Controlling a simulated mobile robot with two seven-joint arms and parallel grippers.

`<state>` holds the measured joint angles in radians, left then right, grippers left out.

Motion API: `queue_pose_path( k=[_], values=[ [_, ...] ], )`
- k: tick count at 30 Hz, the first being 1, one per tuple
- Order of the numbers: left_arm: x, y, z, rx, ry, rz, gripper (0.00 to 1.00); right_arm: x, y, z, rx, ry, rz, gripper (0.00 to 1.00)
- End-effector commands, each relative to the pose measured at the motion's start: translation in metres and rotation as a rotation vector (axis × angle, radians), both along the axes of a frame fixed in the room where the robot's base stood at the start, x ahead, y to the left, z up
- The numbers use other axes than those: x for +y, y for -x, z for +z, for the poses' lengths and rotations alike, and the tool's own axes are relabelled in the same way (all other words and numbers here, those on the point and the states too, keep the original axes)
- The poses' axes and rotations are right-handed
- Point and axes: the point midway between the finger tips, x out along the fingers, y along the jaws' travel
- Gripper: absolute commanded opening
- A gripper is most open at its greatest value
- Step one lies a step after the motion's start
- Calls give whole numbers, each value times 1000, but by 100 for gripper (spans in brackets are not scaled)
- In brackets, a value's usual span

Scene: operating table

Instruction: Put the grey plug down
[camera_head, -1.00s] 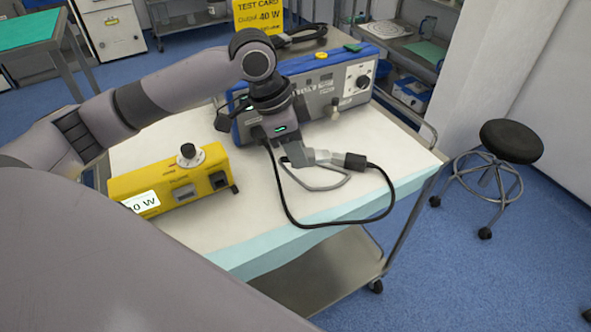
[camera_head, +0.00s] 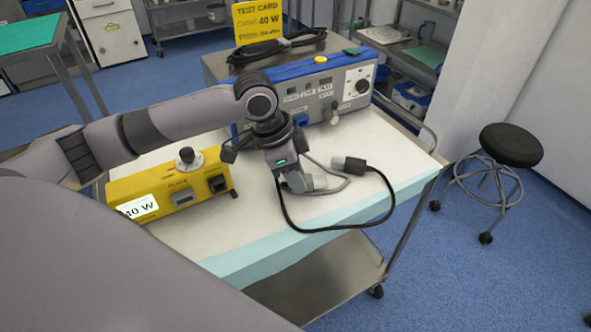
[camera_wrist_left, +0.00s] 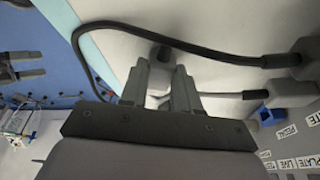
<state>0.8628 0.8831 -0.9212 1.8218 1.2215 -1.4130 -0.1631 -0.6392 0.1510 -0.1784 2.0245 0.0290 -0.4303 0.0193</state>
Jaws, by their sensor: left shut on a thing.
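My left gripper (camera_head: 312,184) is low over the white-covered cart top. It is shut on the grey plug (camera_head: 320,182), mostly hidden by the fingers; I cannot tell whether the plug touches the cloth. A grey cable loops beside the gripper. A second plug, dark and light grey on a black cable (camera_head: 348,164), lies on the cloth to the right, apart from the gripper. In the left wrist view the fingers (camera_wrist_left: 160,82) stand slightly apart around what they hold, and both cables run to grey connectors at the right edge.
A blue and grey instrument (camera_head: 330,95) stands behind the gripper, and a yellow 40 W box (camera_head: 172,186) stands to its left. The black cable (camera_head: 318,229) loops near the front edge. Bare cloth lies in front. A stool (camera_head: 508,150) stands right of the cart.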

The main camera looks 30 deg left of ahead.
Motion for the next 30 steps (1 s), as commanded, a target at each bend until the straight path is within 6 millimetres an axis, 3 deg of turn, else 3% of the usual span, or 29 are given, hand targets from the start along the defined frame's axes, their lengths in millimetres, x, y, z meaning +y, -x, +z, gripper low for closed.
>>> queue_pose_path(
  k=[7, 8, 9, 10, 23, 30],
  values=[
    [0, 0, -5, -1, 1, 0, 0, -1, 2, -3, 9, 5, -2, 100],
    [0, 0, -5, -1, 1, 0, 41, -1, 2, -4, 9, 5, -2, 100],
    [0, 0, -5, -1, 1, 0, 54, -1, 2, -4, 9, 4, -2, 100],
    [0, 0, -5, -1, 1, 0, 56, -1, 2, -4, 10, 3, -3, 100],
    [0, -1, 3, -4, 0, 0, 56, 0, 1, -9, 11, -1, -7, 100],
    [12, 8, 54, -5, 0, 1, 56, 0, 1, 3, 7, 0, -6, 100]
  ],
)
